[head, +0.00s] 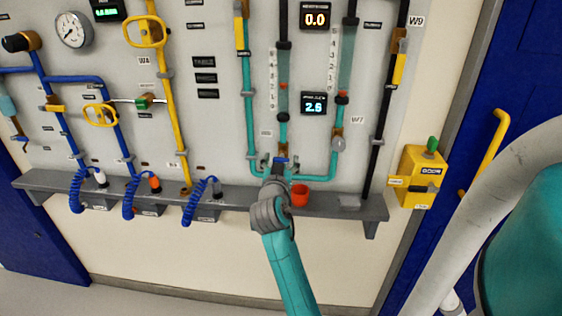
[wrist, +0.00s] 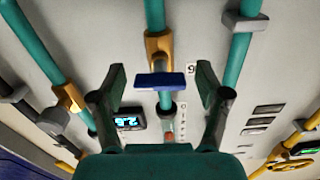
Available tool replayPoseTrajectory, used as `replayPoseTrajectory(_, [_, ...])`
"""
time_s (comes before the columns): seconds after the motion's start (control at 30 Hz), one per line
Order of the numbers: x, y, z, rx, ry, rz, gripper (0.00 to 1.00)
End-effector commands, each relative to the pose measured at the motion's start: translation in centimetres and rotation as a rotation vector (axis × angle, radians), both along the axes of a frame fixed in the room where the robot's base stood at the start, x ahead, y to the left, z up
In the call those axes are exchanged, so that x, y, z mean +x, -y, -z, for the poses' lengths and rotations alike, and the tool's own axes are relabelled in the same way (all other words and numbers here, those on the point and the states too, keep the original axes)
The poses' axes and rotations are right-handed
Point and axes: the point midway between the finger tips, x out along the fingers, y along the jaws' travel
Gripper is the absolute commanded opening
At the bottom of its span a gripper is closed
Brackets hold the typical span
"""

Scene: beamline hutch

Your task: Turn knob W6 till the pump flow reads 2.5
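The blue bar-shaped knob (wrist: 160,80), which I take to be W6, sits on a brass fitting on a teal pipe. It lies crosswise in the wrist view, between the fingers of my gripper (wrist: 160,76). The fingers are open, with a gap on each side of the knob. In the head view the knob (head: 281,160) shows as a small blue piece just above my gripper (head: 277,180), partly hidden by it. The pump flow display (head: 314,103) seems to read 2.6. It also shows in the wrist view (wrist: 130,122), partly hidden by a finger.
A grey shelf (head: 235,200) runs below the panel, with an orange-red cup (head: 300,196) just right of my gripper. Teal pipes (head: 247,110) stand either side. A yellow box (head: 419,176) with a green knob is mounted at right. Blue coiled hoses (head: 200,200) hang at left.

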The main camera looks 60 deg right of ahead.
Motion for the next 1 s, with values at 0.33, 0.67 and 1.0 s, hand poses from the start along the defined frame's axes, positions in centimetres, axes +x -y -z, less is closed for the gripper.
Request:
replayPoseTrajectory(0.33, [-0.5, -1.6, 0.1, 0.0, -0.001, -0.003, 0.75])
replayPoseTrajectory(0.67, [-2.9, -7.5, 0.1, 0.0, -0.002, -0.004, 0.75])
replayPoseTrajectory(1.0, [-4.5, -10.9, 0.0, 0.001, 0.0, -0.001, 0.75])
